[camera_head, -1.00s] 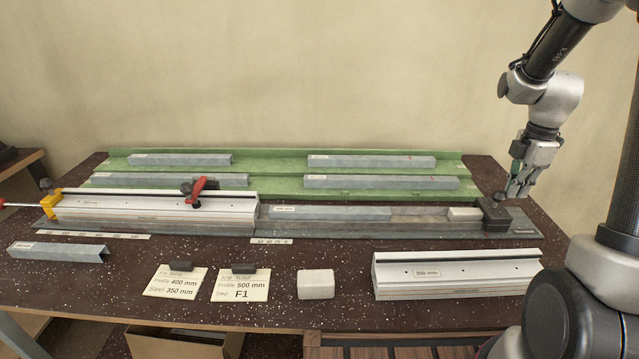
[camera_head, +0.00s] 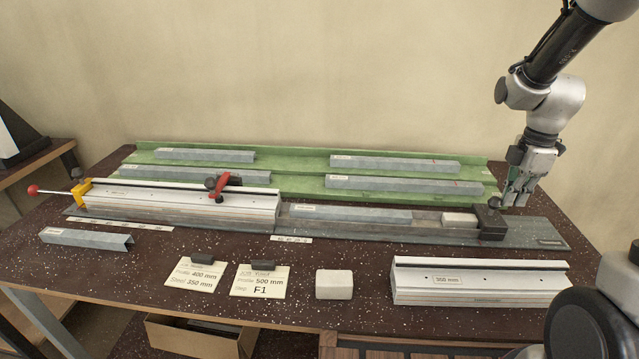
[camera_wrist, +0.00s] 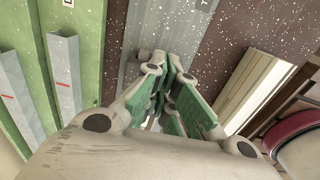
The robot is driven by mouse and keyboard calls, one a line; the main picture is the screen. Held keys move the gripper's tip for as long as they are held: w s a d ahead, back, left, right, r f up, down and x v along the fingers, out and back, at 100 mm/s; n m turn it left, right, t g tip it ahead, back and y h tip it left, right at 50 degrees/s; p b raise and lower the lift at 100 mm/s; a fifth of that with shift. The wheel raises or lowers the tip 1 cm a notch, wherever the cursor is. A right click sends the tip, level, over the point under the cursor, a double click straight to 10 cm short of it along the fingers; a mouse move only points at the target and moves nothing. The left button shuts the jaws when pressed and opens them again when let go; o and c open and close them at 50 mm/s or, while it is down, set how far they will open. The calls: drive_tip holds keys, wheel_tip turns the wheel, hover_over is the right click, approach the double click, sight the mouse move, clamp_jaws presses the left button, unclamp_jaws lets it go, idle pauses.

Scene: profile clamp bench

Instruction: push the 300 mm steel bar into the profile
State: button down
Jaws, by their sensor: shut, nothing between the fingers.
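The clamped white-silver profile (camera_head: 170,203) lies at the left of the grey fixture (camera_head: 535,236). A grey steel bar (camera_head: 360,215) lies in the fixture's channel to the right of the profile, its left end close to the profile's end. Right of the bar, across a gap, are a whitish block (camera_head: 459,219) and a dark pusher block (camera_head: 490,223). My gripper (camera_head: 513,202) is shut and empty, pointing down at the pusher block's right side; I cannot tell whether it touches. The wrist view shows its green-padded fingers (camera_wrist: 168,75) over the grey fixture.
A green rack (camera_head: 300,160) with several grey bars is behind. A red clamp (camera_head: 222,187) sits on the profile; a yellow end clamp (camera_head: 80,191) is at left. In front are a loose bar (camera_head: 85,238), cards (camera_head: 261,281), a white block (camera_head: 334,285) and another profile (camera_head: 480,282).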

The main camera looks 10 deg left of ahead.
drive_tip(key=shift+a, duration=23.15)
drive_tip(key=shift+d, duration=0.15)
drive_tip(key=shift+d+r, duration=0.1)
drive_tip(key=shift+d, duration=0.55)
wheel_tip(320, 180, up, 7)
